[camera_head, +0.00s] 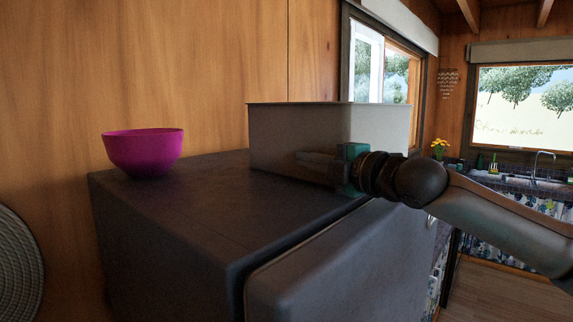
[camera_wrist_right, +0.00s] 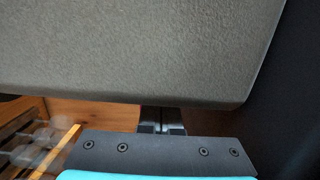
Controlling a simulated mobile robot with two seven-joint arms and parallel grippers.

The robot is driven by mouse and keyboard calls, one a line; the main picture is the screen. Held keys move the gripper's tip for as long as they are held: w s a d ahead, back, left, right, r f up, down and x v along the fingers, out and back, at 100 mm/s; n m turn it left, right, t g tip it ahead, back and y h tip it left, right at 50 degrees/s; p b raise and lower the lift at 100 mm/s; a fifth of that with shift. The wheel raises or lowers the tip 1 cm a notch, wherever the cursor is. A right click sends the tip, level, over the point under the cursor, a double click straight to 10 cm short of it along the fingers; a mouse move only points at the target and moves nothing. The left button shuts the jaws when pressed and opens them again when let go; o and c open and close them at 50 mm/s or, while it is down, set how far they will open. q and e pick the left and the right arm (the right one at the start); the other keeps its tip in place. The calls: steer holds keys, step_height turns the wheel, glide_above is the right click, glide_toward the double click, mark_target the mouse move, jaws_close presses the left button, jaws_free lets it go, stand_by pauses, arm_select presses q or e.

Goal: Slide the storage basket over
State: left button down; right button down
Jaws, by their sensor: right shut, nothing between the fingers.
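The storage basket (camera_head: 300,130) is a grey, straight-sided box on the dark top of a cabinet-like appliance (camera_head: 190,210), at its right part in the head view. My right gripper (camera_head: 325,168) reaches in from the right and lies in front of the basket's near wall, close to it. Its fingers are shut with nothing between them; whether they touch the wall is hard to tell. In the right wrist view the basket's grey wall (camera_wrist_right: 150,50) fills the upper part, just beyond the shut fingers (camera_wrist_right: 162,122). My left gripper is not in view.
A magenta bowl (camera_head: 143,152) stands on the same top, left of the basket, with bare surface between them. A wooden wall (camera_head: 200,70) rises behind. A window is behind the basket, and a sink counter (camera_head: 510,180) is at the far right.

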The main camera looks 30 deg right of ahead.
steer(key=shift+s, duration=0.15)
steer(key=shift+b+v, duration=1)
steer(key=shift+v, duration=0.5)
steer(key=b+v, duration=0.3)
steer(key=v, duration=0.1)
steer(key=shift+s+d, duration=0.1)
steer(key=shift+s, duration=0.1)
steer(key=shift+b+v, duration=0.8)
steer(key=shift+v, duration=3)
